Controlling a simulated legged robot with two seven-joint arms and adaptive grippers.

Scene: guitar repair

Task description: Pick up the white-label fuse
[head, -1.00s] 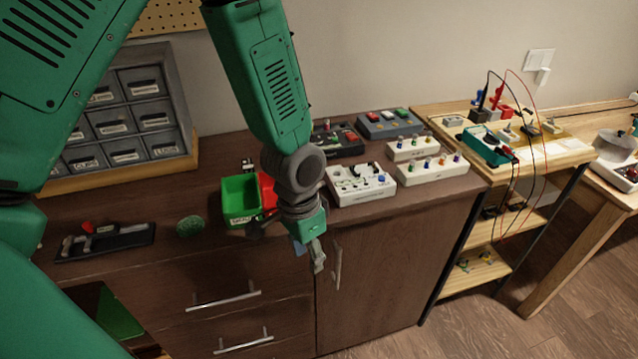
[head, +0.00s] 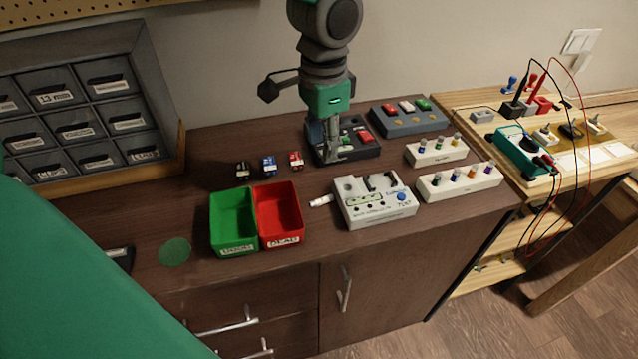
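Three small fuse-like pieces stand in a row at the back of the brown cabinet top. The leftmost is dark with a whitish patch (head: 243,168) and may be the white-label fuse; its lettering is too small to read. Beside it are a blue-and-white piece (head: 269,165) and a red-and-white piece (head: 296,160). My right gripper is out of view.
A green bin (head: 233,219) and a red bin (head: 279,211) labelled DEAD stand in front of the row. A white tester (head: 374,211) is to their right, with a small white piece (head: 321,201) between. Drawers (head: 75,125) stand at left.

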